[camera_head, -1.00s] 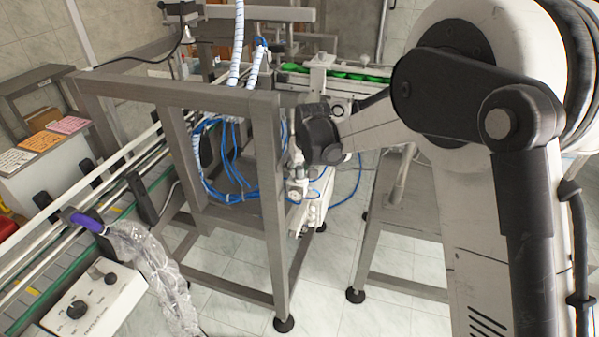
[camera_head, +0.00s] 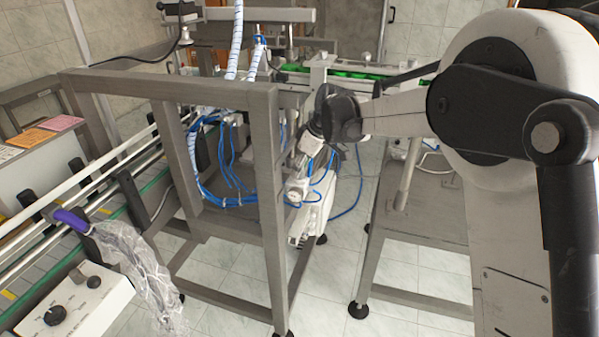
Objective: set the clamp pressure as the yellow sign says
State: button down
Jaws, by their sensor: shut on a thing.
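My gripper (camera_head: 298,178) hangs from the dark wrist just right of the steel frame's front post. It points down and left at a small pale pneumatic fitting with blue hoses (camera_head: 296,192), which looks like a pressure regulator. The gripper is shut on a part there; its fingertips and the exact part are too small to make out. No gauge reading is legible. At the far left lie a pale card (camera_head: 9,153), an orange card (camera_head: 32,138) and a pink card (camera_head: 61,123). Their text is not legible, and none is plainly yellow.
The steel frame (camera_head: 268,200) stands close to the left of my gripper. Blue hoses (camera_head: 226,165) loop inside it. A conveyor (camera_head: 100,190), plastic wrap (camera_head: 142,265) and a knobbed control box (camera_head: 75,310) are at left. A steel stand (camera_head: 420,225) is at right.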

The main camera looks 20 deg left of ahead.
jog(key=shift+n, duration=0.3)
dwell(0.4)
jog(key=c, duration=1.8)
grip_release()
jog(key=shift+o, duration=0.2)
jog(key=v, duration=1.2)
jog(key=shift+w, duration=0.1)
jog(key=shift+d, duration=0.1)
